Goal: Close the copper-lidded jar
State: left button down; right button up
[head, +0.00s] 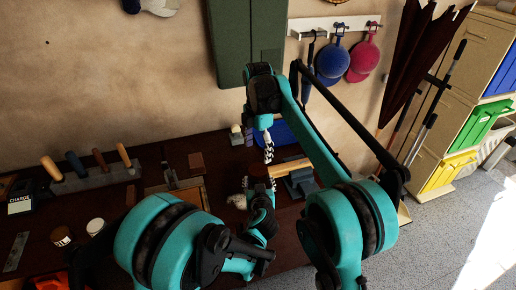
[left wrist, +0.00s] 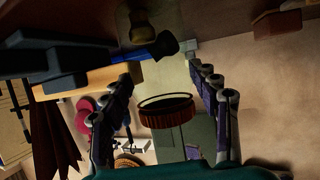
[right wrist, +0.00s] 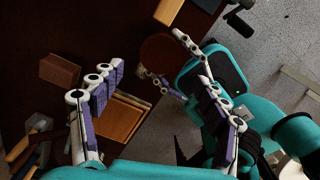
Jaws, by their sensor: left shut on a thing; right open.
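My left gripper (head: 253,192) is low over the workbench in the head view. In the left wrist view its fingers (left wrist: 160,73) stand either side of a ribbed copper lid (left wrist: 167,115), which they hold. The lid shows as a brown disc in the right wrist view (right wrist: 160,52), between the left fingers. I cannot tell whether a clear jar body is joined to it. My right gripper (head: 268,150) points down above and behind the left one. Its fingers (right wrist: 162,75) are open and empty, with the lid below and beyond them.
A wood-topped dark tool (head: 290,167) lies right of the grippers. A small jar (head: 61,236) and a white-topped bottle (head: 96,227) stand at the left, before a tool rack (head: 90,178). A wooden tray (right wrist: 120,117) lies beneath the right gripper.

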aim_at(258, 169)
jog(key=shift+n, duration=0.5)
jog(key=shift+f, duration=4)
jog(key=shift+c, duration=0.2)
